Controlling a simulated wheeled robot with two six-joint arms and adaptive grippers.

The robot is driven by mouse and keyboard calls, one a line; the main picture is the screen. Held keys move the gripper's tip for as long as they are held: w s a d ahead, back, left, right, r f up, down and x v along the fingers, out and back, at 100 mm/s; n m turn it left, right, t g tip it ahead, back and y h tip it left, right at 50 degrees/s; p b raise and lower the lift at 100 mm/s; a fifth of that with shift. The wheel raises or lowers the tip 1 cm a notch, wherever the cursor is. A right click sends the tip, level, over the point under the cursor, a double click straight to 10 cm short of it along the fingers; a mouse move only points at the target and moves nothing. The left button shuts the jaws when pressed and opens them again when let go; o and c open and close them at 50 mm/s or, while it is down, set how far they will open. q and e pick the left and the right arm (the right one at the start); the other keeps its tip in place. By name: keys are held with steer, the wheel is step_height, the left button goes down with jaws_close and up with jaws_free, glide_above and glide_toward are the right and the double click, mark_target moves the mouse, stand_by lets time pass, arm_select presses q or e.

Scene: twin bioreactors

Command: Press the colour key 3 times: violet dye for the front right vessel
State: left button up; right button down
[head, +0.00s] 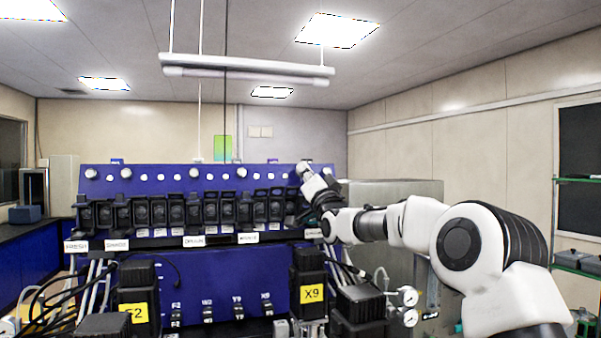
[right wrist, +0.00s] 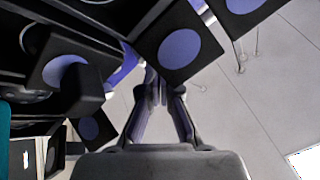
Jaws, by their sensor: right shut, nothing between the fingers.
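A blue panel (head: 165,178) carries a row of black modules (head: 159,213) with white round knobs above them. My right gripper (head: 318,195) is at the right end of this row, and the modules there are partly hidden by it. In the right wrist view my right gripper (right wrist: 157,85) is shut and empty, with its fingertips close to a black square plate (right wrist: 180,48) bearing a violet-blue disc. I cannot tell whether they touch. I cannot tell which part is the colour key. No vessel shows clearly. My left gripper is not in view.
Below the panel stand black units with yellow labels, one marked X9 (head: 311,293) and one ending in 2 (head: 138,313). Cables and tubes crowd the lower left. Pressure gauges (head: 408,297) and a grey cabinet (head: 400,192) are to the right. A lamp bar (head: 245,66) hangs above.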

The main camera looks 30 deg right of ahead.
steer(key=shift+w+d+f+p, duration=0.15)
steer(key=shift+w+p, duration=0.35)
steer(key=shift+w, duration=0.05)
stand_by(0.4)
stand_by(0.4)
steer(key=shift+s+a+r+b, duration=0.15)
steer(key=shift+s+b, duration=0.35)
steer(key=shift+b, duration=0.05)
steer(key=shift+s+a+r+b, duration=0.1)
steer(key=shift+s+b, duration=0.4)
